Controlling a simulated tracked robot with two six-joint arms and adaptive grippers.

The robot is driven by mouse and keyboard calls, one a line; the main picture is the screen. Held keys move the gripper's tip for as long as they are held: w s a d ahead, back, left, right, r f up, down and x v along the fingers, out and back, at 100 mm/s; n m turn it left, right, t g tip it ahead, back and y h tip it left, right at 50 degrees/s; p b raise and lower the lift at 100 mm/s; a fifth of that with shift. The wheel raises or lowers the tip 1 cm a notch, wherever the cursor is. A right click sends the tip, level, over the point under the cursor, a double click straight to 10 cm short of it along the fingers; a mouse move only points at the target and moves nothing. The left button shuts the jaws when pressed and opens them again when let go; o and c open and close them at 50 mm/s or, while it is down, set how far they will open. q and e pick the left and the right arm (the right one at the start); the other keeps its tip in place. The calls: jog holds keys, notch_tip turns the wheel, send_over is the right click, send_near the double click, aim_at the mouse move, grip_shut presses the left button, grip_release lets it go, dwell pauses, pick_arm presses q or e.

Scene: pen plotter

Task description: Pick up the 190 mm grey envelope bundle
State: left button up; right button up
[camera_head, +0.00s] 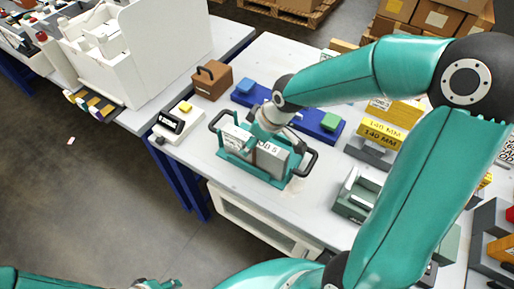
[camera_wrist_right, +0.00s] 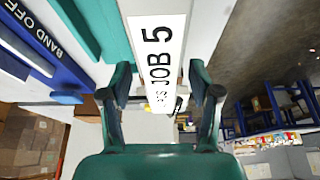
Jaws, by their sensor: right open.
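A teal carrier (camera_head: 228,158) with black end handles stands on the white table in the head view. A grey bundle (camera_head: 273,162) sits in it, with a white label strip reading JOB 5; no 190 mm marking is readable. The JOB 5 strip (camera_wrist_right: 158,50) fills the middle of the right wrist view. My right gripper (camera_head: 263,132) is over the carrier, partly hidden by its own wrist. In the wrist view my right gripper (camera_wrist_right: 160,88) is open, with one finger on each side of the strip. My left gripper (camera_head: 158,285) is at the bottom edge, partly cut off.
A blue bar (camera_head: 312,122) with blue and green blocks lies behind the carrier. A brown box (camera_head: 211,80) and a small white device (camera_head: 168,128) stand to its left. Yellow 140 mm blocks (camera_head: 380,133) and a grey-green tray (camera_head: 357,194) are to the right.

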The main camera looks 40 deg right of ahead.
jog(key=shift+x, duration=1.25)
jog(key=shift+r, duration=0.1)
grip_shut()
